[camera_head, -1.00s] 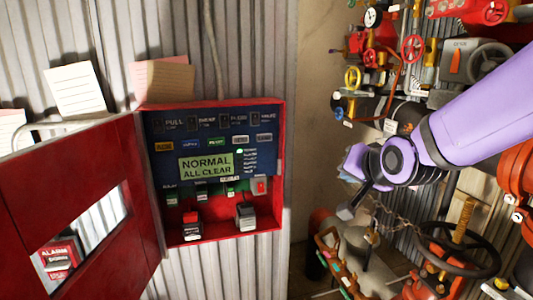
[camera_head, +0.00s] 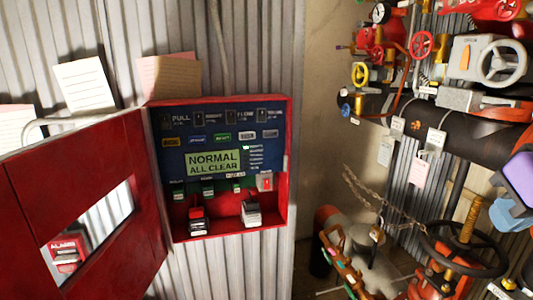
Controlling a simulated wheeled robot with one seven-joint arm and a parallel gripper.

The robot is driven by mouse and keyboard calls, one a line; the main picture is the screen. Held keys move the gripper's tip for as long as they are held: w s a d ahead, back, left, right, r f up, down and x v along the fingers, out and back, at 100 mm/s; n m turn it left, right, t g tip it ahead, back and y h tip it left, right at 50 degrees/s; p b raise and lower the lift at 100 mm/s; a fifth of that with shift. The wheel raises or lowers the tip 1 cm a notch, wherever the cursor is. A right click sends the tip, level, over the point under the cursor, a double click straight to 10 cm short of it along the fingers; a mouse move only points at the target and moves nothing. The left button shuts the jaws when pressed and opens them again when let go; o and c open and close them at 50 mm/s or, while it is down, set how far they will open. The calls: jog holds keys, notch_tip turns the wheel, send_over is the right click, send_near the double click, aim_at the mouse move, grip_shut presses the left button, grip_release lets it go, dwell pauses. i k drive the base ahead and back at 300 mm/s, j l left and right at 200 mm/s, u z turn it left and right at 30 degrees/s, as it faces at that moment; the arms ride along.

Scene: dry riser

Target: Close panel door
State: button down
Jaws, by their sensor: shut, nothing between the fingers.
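The red panel door (camera_head: 110,170) stands wide open to the left of the red alarm panel box (camera_head: 290,165), hinged at the box's left edge. The door has a rectangular window (camera_head: 92,225). Inside the box a blue control face (camera_head: 270,165) shows a green "NORMAL ALL CLEAR" display (camera_head: 213,162), with switches and buttons around it. Only a purple and blue part of my arm shows at the right picture edge, far from the door. My gripper's fingers are out of the picture.
Pipes, gauges and a white handwheel (camera_head: 505,62) fill the upper right. A large dark handwheel (camera_head: 463,249) and a chain (camera_head: 370,195) are at the lower right. Paper notes (camera_head: 85,87) hang on the corrugated wall above the door. The space before the box is clear.

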aim_at(47, 184)
jog(key=j+u, duration=0.15)
jog(key=u, duration=0.55)
